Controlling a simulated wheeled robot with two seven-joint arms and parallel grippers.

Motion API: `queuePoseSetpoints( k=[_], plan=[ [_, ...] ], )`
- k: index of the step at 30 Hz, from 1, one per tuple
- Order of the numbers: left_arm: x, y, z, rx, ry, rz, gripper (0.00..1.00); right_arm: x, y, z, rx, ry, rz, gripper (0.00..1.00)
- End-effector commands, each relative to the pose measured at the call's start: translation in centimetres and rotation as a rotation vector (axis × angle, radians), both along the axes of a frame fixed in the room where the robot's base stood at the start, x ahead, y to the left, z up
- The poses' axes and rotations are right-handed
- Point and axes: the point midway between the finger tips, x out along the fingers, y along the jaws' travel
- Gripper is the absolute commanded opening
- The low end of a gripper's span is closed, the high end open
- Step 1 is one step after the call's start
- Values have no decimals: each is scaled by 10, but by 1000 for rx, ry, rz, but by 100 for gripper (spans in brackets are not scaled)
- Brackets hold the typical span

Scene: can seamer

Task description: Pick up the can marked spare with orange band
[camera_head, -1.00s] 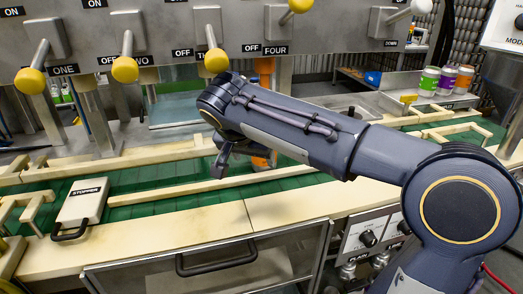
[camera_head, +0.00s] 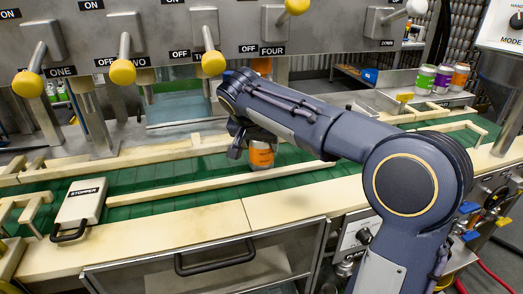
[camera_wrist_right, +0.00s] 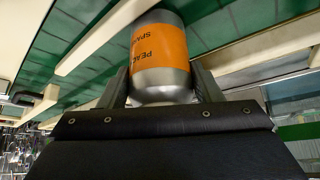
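The can with the orange band (camera_head: 261,157) stands upright on the green conveyor, below and to the right of my right gripper (camera_head: 238,148). In the right wrist view this can (camera_wrist_right: 160,58) shows upside down, with part of the word "SPARE" readable on its orange band. Its near silver end lies between the two fingers of my right gripper (camera_wrist_right: 160,88), one on each side. The fingers look open, with at most a narrow gap to the can; contact is hard to tell. My left gripper is not in view.
Wooden rails (camera_head: 215,187) run along the conveyor. A block labelled "STOPPER" (camera_head: 80,201) sits at the left. Levers with yellow knobs (camera_head: 122,72) hang from the panel above. Green, purple and orange cans (camera_head: 443,79) stand at the back right. Another orange object (camera_head: 262,66) is behind my arm.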

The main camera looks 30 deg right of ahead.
Motion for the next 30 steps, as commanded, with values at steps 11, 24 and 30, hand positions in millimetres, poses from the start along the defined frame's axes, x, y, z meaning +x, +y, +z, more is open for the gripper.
queuePoseSetpoints(
  k=[11, 24, 30],
  plan=[
    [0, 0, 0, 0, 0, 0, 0, 0, 0, 1, 0, -2, 0, 25],
    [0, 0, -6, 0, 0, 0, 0, -3, 4, 12, -39, -33, 5, 25],
    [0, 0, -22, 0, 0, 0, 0, -12, 14, 8, -160, -147, 7, 25]
  ],
)
